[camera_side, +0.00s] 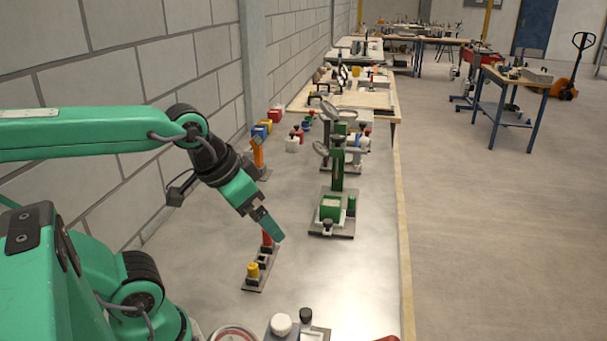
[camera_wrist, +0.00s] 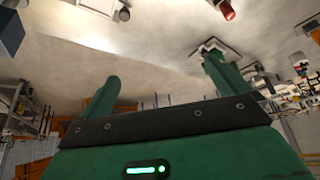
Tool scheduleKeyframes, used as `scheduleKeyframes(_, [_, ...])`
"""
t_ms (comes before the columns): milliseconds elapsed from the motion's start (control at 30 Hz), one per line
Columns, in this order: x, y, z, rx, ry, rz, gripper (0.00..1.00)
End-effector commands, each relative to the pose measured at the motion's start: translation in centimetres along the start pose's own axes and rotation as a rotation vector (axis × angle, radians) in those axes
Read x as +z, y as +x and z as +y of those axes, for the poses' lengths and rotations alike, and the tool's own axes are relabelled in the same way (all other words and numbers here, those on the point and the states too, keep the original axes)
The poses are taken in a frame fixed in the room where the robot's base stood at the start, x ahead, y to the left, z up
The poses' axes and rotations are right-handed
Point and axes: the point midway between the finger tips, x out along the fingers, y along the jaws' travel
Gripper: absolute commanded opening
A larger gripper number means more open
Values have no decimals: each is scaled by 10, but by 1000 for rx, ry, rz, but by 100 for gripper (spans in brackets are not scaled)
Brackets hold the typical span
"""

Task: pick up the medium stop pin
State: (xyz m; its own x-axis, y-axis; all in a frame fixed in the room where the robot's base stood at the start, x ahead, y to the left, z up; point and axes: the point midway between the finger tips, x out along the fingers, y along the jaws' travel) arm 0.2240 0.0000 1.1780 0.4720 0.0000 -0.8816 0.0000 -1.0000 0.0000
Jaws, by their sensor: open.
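A narrow dark rack (camera_side: 255,283) stands on the bench below my gripper in the side view. It bears a yellow pin (camera_side: 253,270) at its near end, a dark piece around the middle and a red pin (camera_side: 267,241) at its far end. I cannot tell which is the medium stop pin. My gripper (camera_side: 271,228) points down and right, its tip beside the top of the red pin and partly hiding it; contact is unclear. In the wrist view my gripper (camera_wrist: 163,84) shows two green fingers spread apart with nothing between them. A red cylinder (camera_wrist: 228,11) lies beyond them.
A green fixture (camera_side: 332,209) on a dark plate stands to the right of the rack. An orange stand (camera_side: 259,158) is behind, near the wall. A white knob (camera_side: 281,324) and a dark knob (camera_side: 306,315) are at the front. Bare bench (camera_side: 205,245) lies left of the rack.

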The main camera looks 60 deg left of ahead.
Motion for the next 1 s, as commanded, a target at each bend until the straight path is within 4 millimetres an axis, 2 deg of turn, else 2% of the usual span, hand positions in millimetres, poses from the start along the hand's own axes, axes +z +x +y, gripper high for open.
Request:
scheduleKeyframes(233, [0,0,0,0,0,0,98])
scheduleKeyframes(400, [0,0,0,0,0,0,65])
scheduleKeyframes(500, [0,0,0,0,0,0,49])
scheduleKeyframes(833, [-2,0,0,0,0,-1,49])
scheduleKeyframes(1000, [-12,-2,-2,-4,0,-13,49])
